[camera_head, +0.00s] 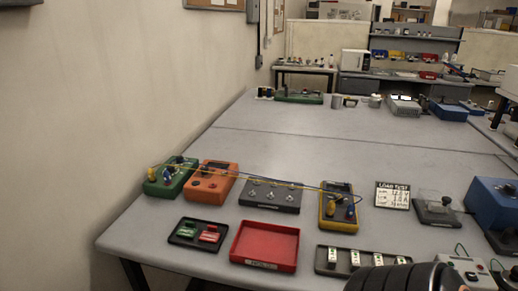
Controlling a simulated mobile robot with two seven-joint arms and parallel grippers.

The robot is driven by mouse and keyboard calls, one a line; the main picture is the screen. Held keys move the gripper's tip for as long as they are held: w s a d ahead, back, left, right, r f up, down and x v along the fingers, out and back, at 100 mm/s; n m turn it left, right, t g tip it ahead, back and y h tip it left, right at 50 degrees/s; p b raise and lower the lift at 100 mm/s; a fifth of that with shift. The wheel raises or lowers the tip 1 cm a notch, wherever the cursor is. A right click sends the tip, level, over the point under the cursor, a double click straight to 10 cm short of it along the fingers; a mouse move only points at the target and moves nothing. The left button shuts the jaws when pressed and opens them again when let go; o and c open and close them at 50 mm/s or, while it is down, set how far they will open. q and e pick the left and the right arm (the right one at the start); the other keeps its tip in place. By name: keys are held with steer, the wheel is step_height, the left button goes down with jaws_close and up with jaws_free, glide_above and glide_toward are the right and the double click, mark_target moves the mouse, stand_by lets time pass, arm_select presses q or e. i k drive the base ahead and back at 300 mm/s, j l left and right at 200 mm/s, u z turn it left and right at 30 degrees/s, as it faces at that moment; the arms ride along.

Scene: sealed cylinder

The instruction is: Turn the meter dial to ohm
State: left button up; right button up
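A dark meter-like device with a yellow edge (338,208) lies on the grey bench, right of centre, with yellow and blue plugs on its face. Thin yellow and blue leads run from it leftward to a green device (170,178). An orange device (210,183) with a small dark window lies beside the green one. Dial positions and markings are too small to read, and I cannot tell for sure which device is the meter. Neither of my gripper's fingers shows. A dark ribbed rounded part at the bottom right looks like my own arm.
A dark panel (270,195) sits between the orange and yellow-edged devices. In front are a red tray (264,246), a dark tray (197,236) with green and red pieces, and a dark strip holder (345,261). A label card (393,195) and blue box (492,203) stand right.

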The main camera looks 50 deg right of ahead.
mark_target(341, 202)
steer(key=z, duration=2.4)
steer(key=l+u, duration=0.2)
steer(key=u, duration=0.2)
steer(key=l+u, duration=0.2)
steer(key=u, duration=0.2)
steer(key=k+l+u, duration=0.15)
steer(key=u, duration=0.25)
